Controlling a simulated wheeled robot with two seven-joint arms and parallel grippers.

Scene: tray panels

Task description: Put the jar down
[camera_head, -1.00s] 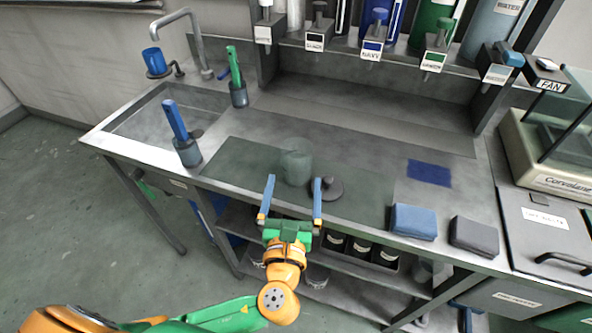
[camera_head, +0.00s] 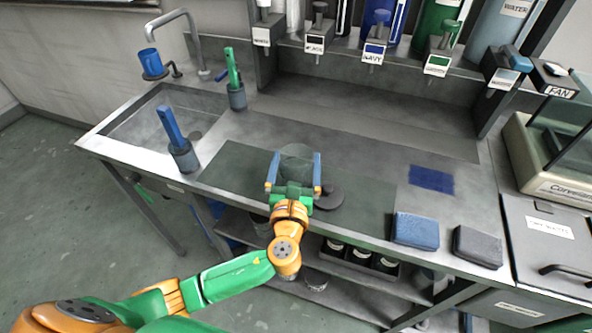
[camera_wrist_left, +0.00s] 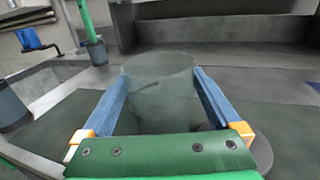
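A translucent grey-green jar (camera_head: 297,162) stands upright on the dark green mat (camera_head: 232,165) on the bench. My left gripper (camera_head: 295,162) is open, with one blue finger on each side of the jar. In the left wrist view the jar (camera_wrist_left: 158,92) sits between the fingers (camera_wrist_left: 160,78), close to both; I cannot tell whether they touch it. A dark round lid-like disc with a knob (camera_head: 329,197) lies on the mat just right of the gripper. My right gripper is not in view.
Blue (camera_head: 415,230) and grey (camera_head: 478,246) pads lie at the front edge, right. A navy patch (camera_head: 433,179) is on the bench. Cups with blue (camera_head: 184,155) and green (camera_head: 237,96) tools stand left, by the sink (camera_head: 160,120). Labelled dispensers line the back shelf.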

